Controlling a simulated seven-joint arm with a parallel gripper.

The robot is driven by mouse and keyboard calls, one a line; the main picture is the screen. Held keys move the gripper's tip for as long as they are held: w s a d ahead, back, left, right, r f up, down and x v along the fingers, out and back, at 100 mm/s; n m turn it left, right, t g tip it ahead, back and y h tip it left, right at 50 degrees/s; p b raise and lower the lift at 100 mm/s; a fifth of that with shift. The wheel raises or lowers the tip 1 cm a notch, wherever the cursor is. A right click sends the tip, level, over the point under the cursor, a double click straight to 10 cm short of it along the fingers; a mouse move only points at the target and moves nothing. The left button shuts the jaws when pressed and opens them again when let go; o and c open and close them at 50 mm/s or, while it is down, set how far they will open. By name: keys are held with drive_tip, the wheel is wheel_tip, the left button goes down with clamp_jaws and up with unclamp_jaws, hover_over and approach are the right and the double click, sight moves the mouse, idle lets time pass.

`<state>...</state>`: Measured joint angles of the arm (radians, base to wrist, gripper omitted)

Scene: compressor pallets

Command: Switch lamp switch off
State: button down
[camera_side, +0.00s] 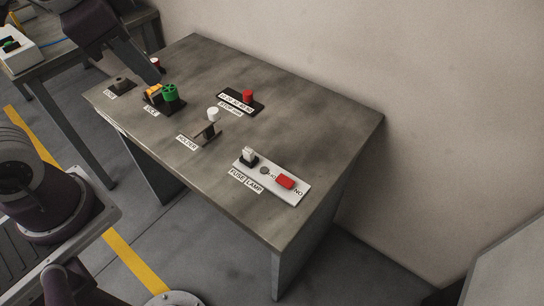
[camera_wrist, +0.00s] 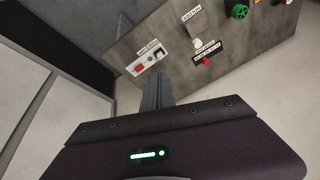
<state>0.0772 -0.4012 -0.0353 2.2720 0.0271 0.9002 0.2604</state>
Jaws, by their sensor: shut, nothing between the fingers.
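The lamp switch (camera_side: 286,182) is a red rocker on a light plate (camera_side: 301,196) near the table's front right edge. It also shows in the wrist view (camera_wrist: 138,69). I cannot tell which way it is tipped. A small grey round piece, perhaps the lamp (camera_side: 264,170), sits left of it. My gripper (camera_side: 155,80) is at the upper left in the side view, well apart from the switch. In the wrist view its fingers (camera_wrist: 157,78) are together and empty, pointing toward the panel and overlapping the view just beside the plate.
A white fuse block (camera_side: 249,155) stands on the same plate. The table's right end (camera_side: 340,125) is clear, with a wall behind.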

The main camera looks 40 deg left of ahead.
drive_tip(key=w+d+f+m+g, duration=0.1)
drive_tip(key=w+d+f+m, duration=0.3)
drive_tip(key=w, duration=0.4)
drive_tip(key=m+g, duration=0.3)
drive_tip(key=m, duration=0.7)
hover_over(290, 183)
wheel_tip(290, 183, down, 13)
drive_tip(key=shift+a+f, duration=0.15)
drive_tip(key=shift+f, duration=0.05)
wheel_tip(290, 183, down, 14)
